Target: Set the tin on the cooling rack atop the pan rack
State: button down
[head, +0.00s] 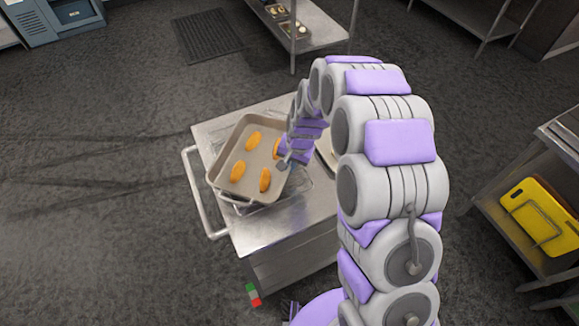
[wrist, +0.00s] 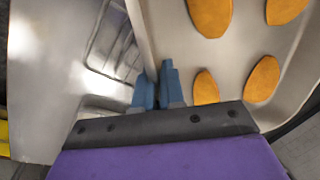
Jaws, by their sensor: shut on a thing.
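The tin (head: 214,168) is a shallow grey-beige baking tray with several orange oval pieces in it. It is over a steel-topped cart (head: 258,232), tilted in the picture. In the head view, thin wires of what looks like the cooling rack (head: 234,205) show under its near edge. The wrist view shows part of this rack (wrist: 112,48) beside the tin (wrist: 160,28). My gripper (head: 284,162) is at the tin's right side. In the wrist view my gripper's fingers (wrist: 158,88) are shut on the tin's rim. Whether the tin touches the rack is unclear.
The cart has a rail handle (head: 203,196) on its left. Floor at left is clear.

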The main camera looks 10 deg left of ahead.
jog(key=shift+f, duration=0.85)
jog(key=c, duration=1.2)
grip_release()
jog(key=shift+c, duration=0.2)
notch_tip(320, 180, up, 12)
jog(key=d, duration=0.2)
jog(key=s+d+r+n+h, duration=0.1)
jog(key=s+d+r, duration=0.4)
jog(key=s, duration=0.3)
jog(key=s+d+r+n, duration=0.1)
jog(key=s+d+r, duration=0.4)
jog(key=s, duration=0.3)
jog(key=s+d+r+g, duration=0.1)
jog(key=s+d, duration=0.2)
jog(key=s, duration=0.6)
jog(key=s+d+r+g+h, duration=0.1)
jog(key=s+d, duration=0.3)
jog(key=s, duration=0.6)
jog(key=shift+s+d+r+n+p, duration=0.2)
jog(key=shift+r+n+p, duration=0.1)
jog(key=shift+r, duration=0.2)
